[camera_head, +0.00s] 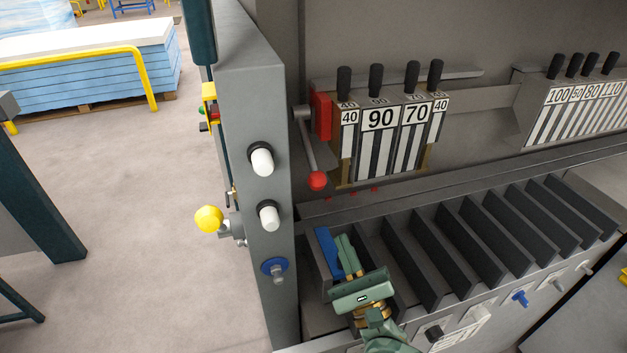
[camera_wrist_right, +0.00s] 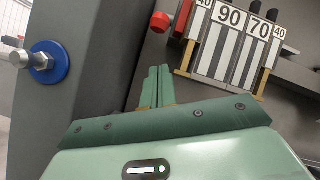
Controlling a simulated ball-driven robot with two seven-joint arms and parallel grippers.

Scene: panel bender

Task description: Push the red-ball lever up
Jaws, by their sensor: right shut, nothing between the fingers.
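The red-ball lever hangs down from a red block (camera_head: 320,116) on the machine, left of the numbered tools. Its red ball (camera_head: 317,181) is at the lower end of a thin grey rod. My right gripper (camera_head: 345,250) is shut and empty, below and a little right of the ball, over the slotted rack. In the right wrist view the shut green fingers (camera_wrist_right: 157,87) point up, with the red ball (camera_wrist_right: 160,22) beyond their tips and apart from them. The lever's rod is not clear in that view. My left gripper is not in view.
A grey post (camera_head: 255,180) with white knobs and a blue-collared bolt (camera_head: 274,269) stands left of the gripper. Numbered tools (camera_head: 385,135) with black handles are right of the lever. The slotted rack (camera_head: 470,245) lies below. A yellow knob (camera_head: 208,219) sticks out left of the post.

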